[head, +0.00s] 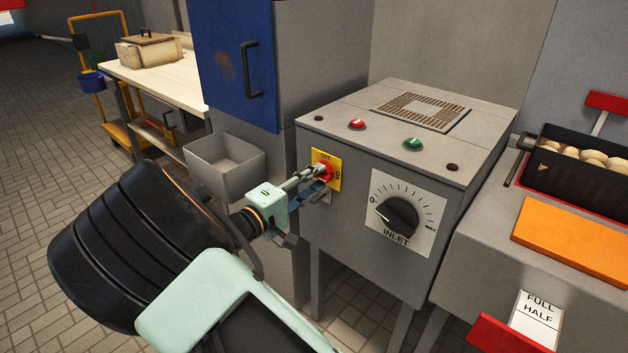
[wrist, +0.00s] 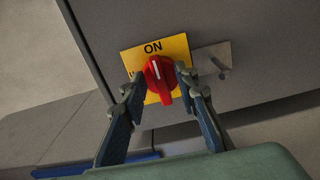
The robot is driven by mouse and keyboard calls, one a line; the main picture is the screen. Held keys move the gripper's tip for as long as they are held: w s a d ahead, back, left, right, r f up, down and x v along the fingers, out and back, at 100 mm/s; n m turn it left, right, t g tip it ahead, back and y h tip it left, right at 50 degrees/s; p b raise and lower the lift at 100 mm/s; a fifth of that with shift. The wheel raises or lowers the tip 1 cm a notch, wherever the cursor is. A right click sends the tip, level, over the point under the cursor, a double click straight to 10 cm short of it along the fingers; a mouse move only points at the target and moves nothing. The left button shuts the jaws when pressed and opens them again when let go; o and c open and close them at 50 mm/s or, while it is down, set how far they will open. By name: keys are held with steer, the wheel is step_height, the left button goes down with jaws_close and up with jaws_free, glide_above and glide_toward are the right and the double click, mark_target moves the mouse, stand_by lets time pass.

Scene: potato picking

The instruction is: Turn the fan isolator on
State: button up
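The fan isolator is a red knob (head: 325,172) on a yellow plate (head: 333,183) on the left front of the grey machine. In the wrist view the red knob (wrist: 160,78) has a white mark at its upper end that points at the word ON on the yellow plate (wrist: 178,46). My gripper (head: 314,176) reaches it from the left. In the wrist view my gripper's fingers (wrist: 160,82) stand on both sides of the knob. Yellow shows between the left finger and the knob's handle; the right finger is very close, and contact there is unclear.
The INLET dial (head: 400,216) is right of the isolator. Red (head: 357,124) and green (head: 413,144) buttons sit on the machine's top. A grey open bin (head: 226,165) is at left, below the blue door (head: 235,60). A metal bracket (wrist: 212,60) is beside the plate.

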steer(key=v, duration=1.2)
